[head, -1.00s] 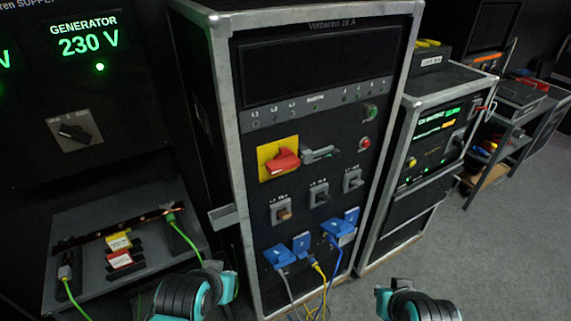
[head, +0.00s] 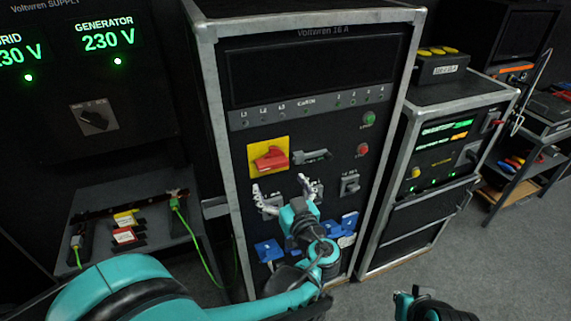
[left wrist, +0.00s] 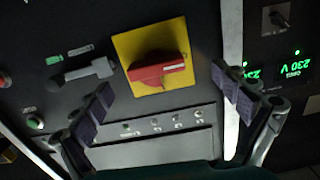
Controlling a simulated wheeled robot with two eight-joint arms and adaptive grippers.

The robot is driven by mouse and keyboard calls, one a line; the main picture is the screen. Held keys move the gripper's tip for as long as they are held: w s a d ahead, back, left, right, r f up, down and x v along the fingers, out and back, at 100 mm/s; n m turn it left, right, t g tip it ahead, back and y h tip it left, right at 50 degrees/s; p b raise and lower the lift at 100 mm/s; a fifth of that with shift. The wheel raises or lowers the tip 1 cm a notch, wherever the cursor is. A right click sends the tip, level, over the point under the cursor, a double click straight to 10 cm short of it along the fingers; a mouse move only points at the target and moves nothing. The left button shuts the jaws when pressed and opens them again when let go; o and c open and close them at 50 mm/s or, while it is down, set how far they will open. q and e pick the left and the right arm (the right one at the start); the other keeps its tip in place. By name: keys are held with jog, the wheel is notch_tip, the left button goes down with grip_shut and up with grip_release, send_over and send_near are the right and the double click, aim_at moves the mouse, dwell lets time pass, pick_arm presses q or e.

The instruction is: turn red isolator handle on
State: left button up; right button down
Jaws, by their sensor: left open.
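The red isolator handle (head: 271,159) sits on a yellow square plate (head: 283,146) on the front of the tall rack. It lies roughly crosswise, slightly tilted. In the left wrist view the red handle (left wrist: 157,69) and its yellow plate (left wrist: 128,48) are upside down, between and beyond the fingers. My left gripper (head: 286,188) is open and empty, in front of the rack just below the handle and apart from it. Its two spread fingers also show in the left wrist view (left wrist: 168,112). Of my right arm, only a part shows at the bottom right; its fingers are not seen.
A grey lever (head: 313,156) sits right of the yellow plate. Green (head: 369,118) and red (head: 362,150) buttons are farther right. Blue connectors (head: 268,251) are below, partly hidden by my left arm. A generator panel (head: 96,118) stands at the left.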

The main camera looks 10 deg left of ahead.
aim_at(274, 167)
pick_arm(q)
jog(key=shift+w+d+r+t, duration=0.35)
jog(key=shift+w+t, duration=0.05)
jog(key=b+x, duration=0.1)
jog(key=x, duration=0.6)
jog(key=shift+a, duration=0.15)
jog(key=c, duration=1.2)
